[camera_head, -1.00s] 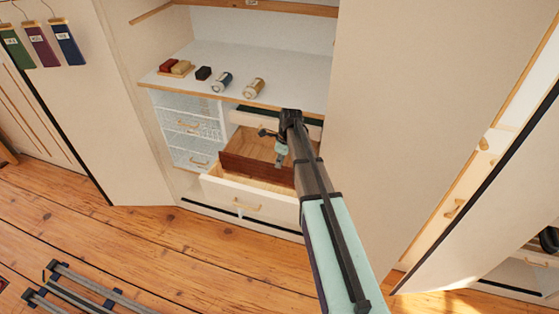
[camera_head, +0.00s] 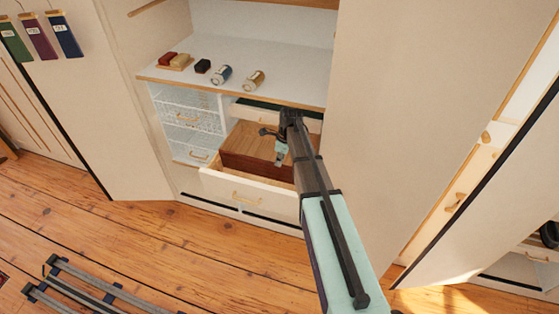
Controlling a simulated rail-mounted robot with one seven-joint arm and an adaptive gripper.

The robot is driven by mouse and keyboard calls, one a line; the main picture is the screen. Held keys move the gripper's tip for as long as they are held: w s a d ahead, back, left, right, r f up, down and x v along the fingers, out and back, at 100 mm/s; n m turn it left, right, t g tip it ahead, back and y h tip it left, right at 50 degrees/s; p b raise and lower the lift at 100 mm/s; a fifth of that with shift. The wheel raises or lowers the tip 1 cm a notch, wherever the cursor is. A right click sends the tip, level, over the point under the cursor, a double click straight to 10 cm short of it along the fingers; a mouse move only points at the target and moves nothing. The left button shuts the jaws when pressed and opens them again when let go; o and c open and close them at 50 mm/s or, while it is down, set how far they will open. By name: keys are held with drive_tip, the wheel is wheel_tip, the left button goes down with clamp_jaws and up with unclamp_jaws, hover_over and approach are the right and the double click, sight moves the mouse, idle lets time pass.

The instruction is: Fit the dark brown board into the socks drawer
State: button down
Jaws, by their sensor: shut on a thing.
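The dark brown board (camera_head: 252,168) stands on edge across the pulled-out lower drawer (camera_head: 243,189), just behind its cream front. Light brown wood (camera_head: 262,138) shows behind the board. My gripper (camera_head: 281,158) reaches in from the right, over the drawer, with its tip at the board's right part. It is shut on the board, though the contact itself is small and partly hidden by my arm. The board's lower edge is hidden by the drawer front. I cannot tell whether it is seated, and no socks label is readable.
Open cabinet doors (camera_head: 420,130) flank the opening. Rails (camera_head: 85,287) lie on the wooden floor.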

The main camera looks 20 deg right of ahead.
drive_tip(key=c, duration=1.2)
unclamp_jaws()
drive_tip(key=shift+r, duration=0.1)
